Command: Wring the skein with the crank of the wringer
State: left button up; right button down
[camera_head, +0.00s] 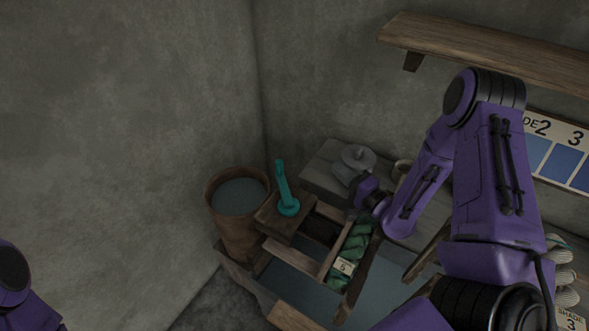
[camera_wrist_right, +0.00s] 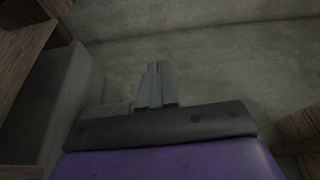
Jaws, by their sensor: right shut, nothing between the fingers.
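A teal crank (camera_head: 285,190) with a round hub stands up from a wooden block (camera_head: 277,218) near the corner. Beside it, in a low wooden frame (camera_head: 292,257), lies a green twisted bundle, seemingly a skein (camera_head: 355,243), with a tag marked 5. My right gripper (camera_head: 362,190) is to the right of the crank, apart from it, close to the grey things on the bench. In the right wrist view its fingers (camera_wrist_right: 155,86) are shut together and empty, with a plain wall beyond. Only a purple piece of my left arm shows at the lower left; its gripper is out of view.
A wooden bucket (camera_head: 238,225) of greyish liquid stands left of the crank. A grey lidded pot (camera_head: 358,157) sits on the bench (camera_head: 318,176) behind. A shelf (camera_head: 490,47) and a blue shade chart (camera_head: 560,160) are on the right wall. My right arm covers much of the right side.

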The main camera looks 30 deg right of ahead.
aim_at(283, 187)
jog(key=s+a+n+g+y, duration=0.1)
jog(key=s+a+y, duration=0.2)
jog(key=s, duration=0.1)
jog(key=s+a+p+x, duration=0.1)
jog(key=a+p+x, duration=0.2)
jog(key=x, duration=1)
jog(key=shift+f+p, duration=0.45)
jog(key=shift+f, duration=0.25)
jog(key=shift+w+d, duration=0.15)
jog(key=shift+w, duration=0.05)
jog(key=shift+n+g, duration=0.3)
